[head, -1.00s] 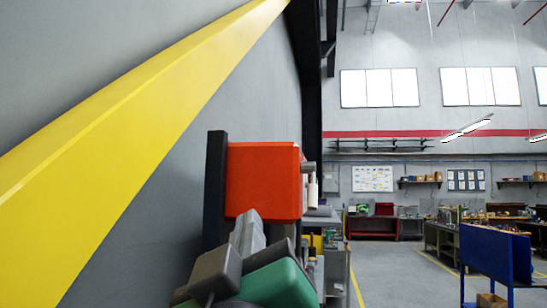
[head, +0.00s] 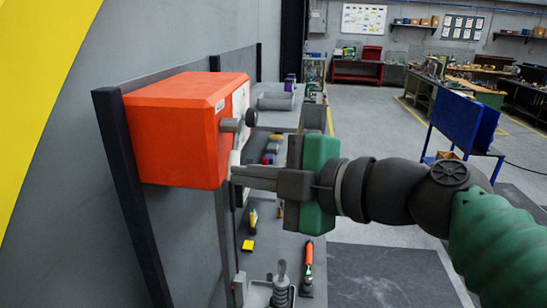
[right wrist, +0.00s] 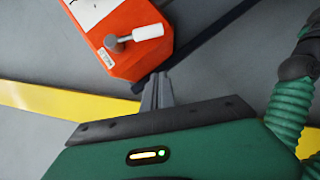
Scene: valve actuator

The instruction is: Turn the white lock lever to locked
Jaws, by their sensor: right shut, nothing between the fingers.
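The orange valve actuator box (head: 175,130) is mounted by the grey wall at the left of the head view. A grey pivot (head: 229,125) sticks out from its face, and the white lock lever (head: 235,158) hangs down from it, partly behind my gripper. In the right wrist view the lever (right wrist: 148,32) extends from the round grey pivot (right wrist: 115,43). My right gripper (head: 234,173) is shut and empty, its fingertips near the lever's lower end in the head view. In the wrist view the fingertips (right wrist: 156,78) appear apart from the lever. My left gripper is out of view.
Dark posts (head: 130,190) stand against the wall beside the box. A grey bench (head: 285,225) with tools lies below it, including an orange-handled tool (head: 308,258). A blue panel stand (head: 462,125) is at the right, with open floor between.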

